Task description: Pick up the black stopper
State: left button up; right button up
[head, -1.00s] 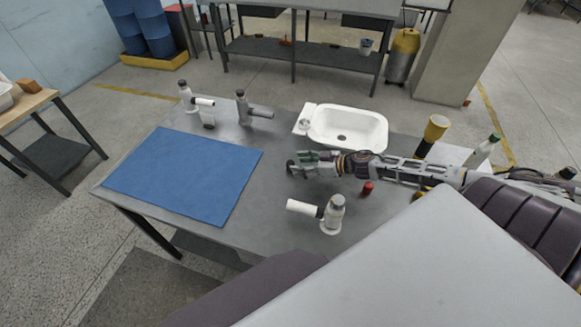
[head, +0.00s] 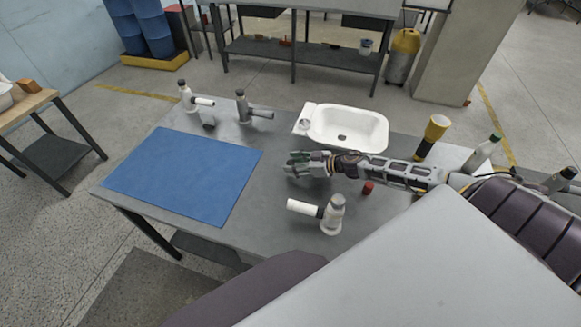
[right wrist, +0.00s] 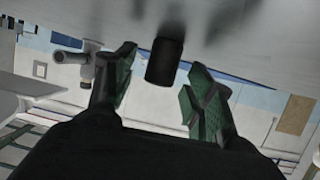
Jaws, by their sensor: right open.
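The black stopper (right wrist: 165,58) is a short dark cylinder in the right wrist view, standing on the grey table, which appears upside down there. It sits between the two green-padded fingers of my right gripper (right wrist: 157,85), a little beyond their tips, with a gap on each side. In the head view my right gripper (head: 292,164) is low over the middle of the table, open and pointing left; I cannot make out the stopper there. My left gripper is not in view.
A white basin (head: 348,128) lies behind my right gripper. A grey-and-white fitting (head: 333,214) stands in front, near a small red cap (head: 368,188). A blue mat (head: 183,175) covers the left of the table. A yellow-topped object (head: 432,132) stands at right.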

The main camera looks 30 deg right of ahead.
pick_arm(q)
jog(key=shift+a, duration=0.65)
pick_arm(e)
jog(key=shift+x, duration=0.8)
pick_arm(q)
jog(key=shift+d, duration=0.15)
